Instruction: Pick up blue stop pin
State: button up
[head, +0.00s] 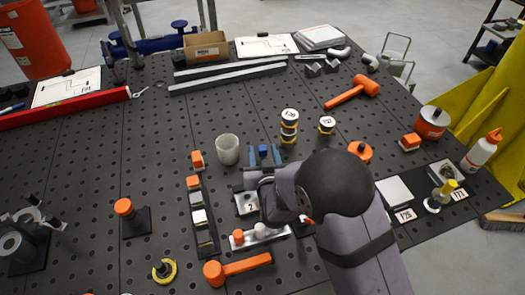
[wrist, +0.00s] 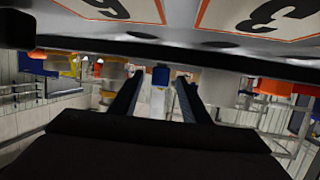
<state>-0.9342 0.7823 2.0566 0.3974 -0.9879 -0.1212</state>
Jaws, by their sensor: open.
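A blue stop pin (head: 262,150) with a small block-like blue head is near the middle of the pegboard table in the head view. In the wrist view the pin (wrist: 160,77) appears straight ahead, in the gap between the two dark fingers. My gripper (head: 265,154) is open, its blue fingers on either side of the pin with clear space at each. Nothing is held. I cannot tell how far the pin is from the fingertips in depth.
A dark strip with blocks (head: 204,222) and an orange-handled tool (head: 238,268) lie left of and below my arm.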

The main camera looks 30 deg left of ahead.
grip_shut()
jog(key=shift+r, duration=0.2)
notch_tip(320, 180, up, 10)
jog(key=b, duration=0.1)
jog(key=shift+f+b, duration=0.15)
jog(key=shift+b, duration=0.25)
